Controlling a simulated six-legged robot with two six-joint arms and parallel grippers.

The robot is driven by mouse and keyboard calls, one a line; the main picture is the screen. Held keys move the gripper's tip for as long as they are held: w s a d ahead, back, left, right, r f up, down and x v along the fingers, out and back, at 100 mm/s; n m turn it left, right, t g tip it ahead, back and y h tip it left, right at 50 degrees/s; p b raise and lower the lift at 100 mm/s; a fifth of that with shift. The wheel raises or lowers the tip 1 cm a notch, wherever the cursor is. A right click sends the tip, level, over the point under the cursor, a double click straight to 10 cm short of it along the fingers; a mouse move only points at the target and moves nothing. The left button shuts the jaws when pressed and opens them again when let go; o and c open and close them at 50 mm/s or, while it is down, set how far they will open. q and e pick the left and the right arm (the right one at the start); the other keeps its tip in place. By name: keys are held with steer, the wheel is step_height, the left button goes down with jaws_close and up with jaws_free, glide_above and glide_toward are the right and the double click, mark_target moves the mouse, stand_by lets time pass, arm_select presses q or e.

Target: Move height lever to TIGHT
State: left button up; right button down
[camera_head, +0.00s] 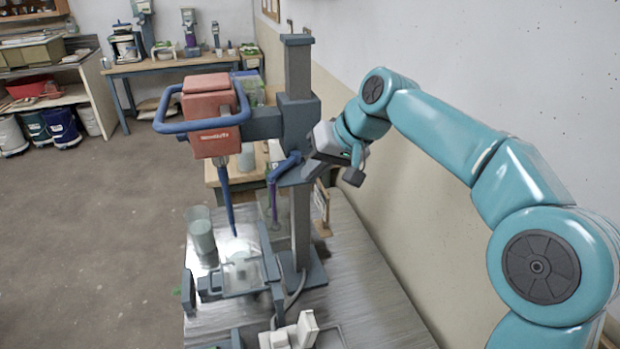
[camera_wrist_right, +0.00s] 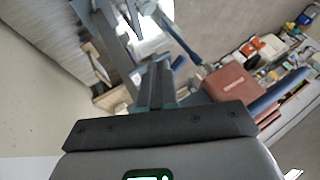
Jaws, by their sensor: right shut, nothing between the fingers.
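The mixer stand has a dark upright column (camera_head: 299,205) and a red motor head (camera_head: 212,112). A blue height lever (camera_head: 284,167) sits at the collar on the column, just below the head's arm. I cannot read a TIGHT mark. My right gripper (camera_head: 313,167) reaches in from the right beside the column, close to the lever's right end; I cannot tell whether they touch. In the right wrist view its fingers (camera_wrist_right: 158,85) are together with nothing seen between them. The red head (camera_wrist_right: 228,84) shows to their right there. My left gripper is not in view.
A blue bar handle (camera_head: 180,126) rings the red head. A blue mixing shaft (camera_head: 228,200) hangs down toward a clear container (camera_head: 240,256) on the metal table (camera_head: 375,300). Another clear container (camera_head: 201,232) stands left of it. The wall is close on the right.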

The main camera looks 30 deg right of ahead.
steer(key=s+r, duration=0.1)
steer(key=r, duration=0.1)
steer(key=s+r, duration=0.2)
steer(key=shift+a, duration=0.2)
stand_by(0.3)
steer(key=shift+s, duration=0.1)
